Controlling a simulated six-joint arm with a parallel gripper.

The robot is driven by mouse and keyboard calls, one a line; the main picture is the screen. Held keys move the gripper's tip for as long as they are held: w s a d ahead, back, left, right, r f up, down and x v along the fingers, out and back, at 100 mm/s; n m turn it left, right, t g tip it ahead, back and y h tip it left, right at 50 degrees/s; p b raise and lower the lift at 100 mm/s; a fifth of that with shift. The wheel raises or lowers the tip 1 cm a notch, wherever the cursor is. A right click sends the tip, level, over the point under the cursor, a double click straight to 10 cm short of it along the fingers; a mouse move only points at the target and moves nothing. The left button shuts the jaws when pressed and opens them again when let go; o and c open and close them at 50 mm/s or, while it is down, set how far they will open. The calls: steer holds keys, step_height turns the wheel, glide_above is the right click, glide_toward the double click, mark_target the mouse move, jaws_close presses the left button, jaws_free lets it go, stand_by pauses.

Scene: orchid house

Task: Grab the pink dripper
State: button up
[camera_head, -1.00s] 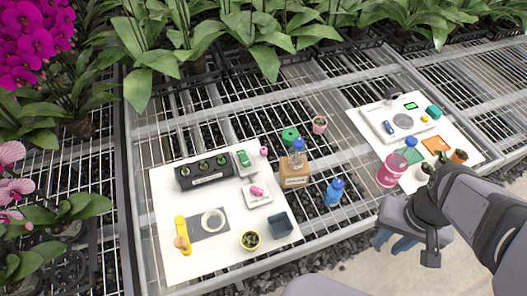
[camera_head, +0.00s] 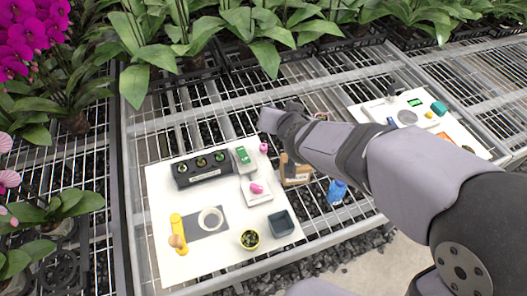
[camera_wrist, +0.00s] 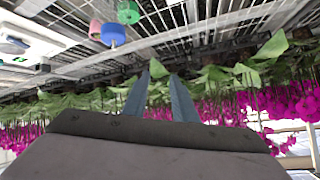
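Two small pink things show in the head view, and I cannot tell which one is the dripper. One pink piece (camera_head: 257,188) lies on a small white square plate (camera_head: 262,202). A smaller pink piece (camera_head: 263,147) is at the white board's upper right edge, beside a green-and-white device (camera_head: 243,156). My gripper (camera_wrist: 159,75) shows in the wrist view with two blue-grey fingers apart and nothing between them. In the head view my arm reaches across from the right, its end just above the smaller pink piece; the fingers cannot be made out there.

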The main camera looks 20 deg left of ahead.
mark_target(263, 148)
steer(key=s+a+f+m+t+h+b, duration=0.2)
steer(key=s+a+f+t+h, duration=0.3)
steer(key=s, duration=0.4)
steer(key=shift+g+y, duration=0.3)
steer(key=shift+g, duration=0.2)
steer(key=f, duration=0.8)
steer(key=w+f, duration=0.1)
steer(key=f, duration=0.3)
steer(key=shift+a+f, duration=0.3)
steer(key=shift+f, duration=0.1)
steer(key=shift+p+x, duration=1.1)
steer(key=shift+x, duration=4.95)
steer(key=shift+c, duration=0.6)
jaws_close()
